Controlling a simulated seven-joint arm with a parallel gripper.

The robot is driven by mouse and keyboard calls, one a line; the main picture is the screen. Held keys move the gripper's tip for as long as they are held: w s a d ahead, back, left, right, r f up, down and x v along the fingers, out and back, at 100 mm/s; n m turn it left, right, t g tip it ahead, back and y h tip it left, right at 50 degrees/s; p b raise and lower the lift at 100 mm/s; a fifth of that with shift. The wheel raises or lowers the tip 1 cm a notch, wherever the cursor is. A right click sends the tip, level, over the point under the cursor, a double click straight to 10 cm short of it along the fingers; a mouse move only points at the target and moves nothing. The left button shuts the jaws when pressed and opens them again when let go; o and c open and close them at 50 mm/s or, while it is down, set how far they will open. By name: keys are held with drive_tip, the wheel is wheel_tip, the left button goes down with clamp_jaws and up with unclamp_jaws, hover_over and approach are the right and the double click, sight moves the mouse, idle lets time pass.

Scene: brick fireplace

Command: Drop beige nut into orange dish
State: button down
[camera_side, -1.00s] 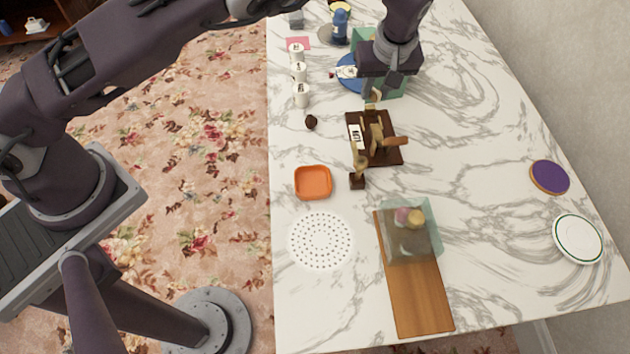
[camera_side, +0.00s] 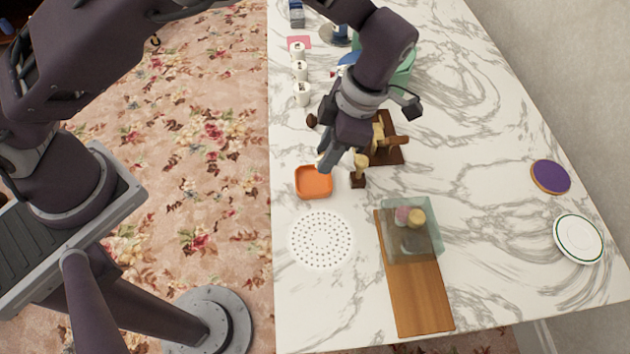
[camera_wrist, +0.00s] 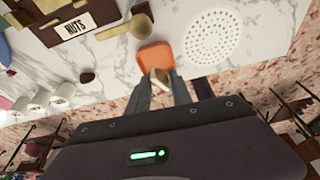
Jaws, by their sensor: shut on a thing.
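The orange dish (camera_side: 313,184) lies on the marble table near its left edge; it also shows in the wrist view (camera_wrist: 154,54). My gripper (camera_side: 324,166) is over the dish's far side in the side view. In the wrist view my gripper (camera_wrist: 161,84) is shut on the beige nut (camera_wrist: 159,75), held between the fingertips in front of the dish. The nut is hard to make out in the side view. The gripper hides part of the dish's far rim.
A dark wooden holder labelled NUTS (camera_wrist: 75,27) and a wooden scoop (camera_wrist: 134,27) are close beside the dish. A white perforated disc (camera_side: 321,240) lies nearer the camera. A dark brown lump (camera_side: 311,120) and white cups (camera_side: 302,94) stand farther back.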

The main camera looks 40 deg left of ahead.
drive_tip(key=shift+s+f+n, duration=0.15)
drive_tip(key=shift+s+n, duration=0.15)
drive_tip(key=shift+s, duration=0.1)
hover_over(324, 188)
wheel_tip(324, 188, down, 6)
drive_tip(key=shift+r, duration=0.15)
drive_tip(key=c, duration=1.1)
unclamp_jaws()
drive_tip(key=shift+o, duration=0.2)
drive_tip(key=shift+r, duration=0.1)
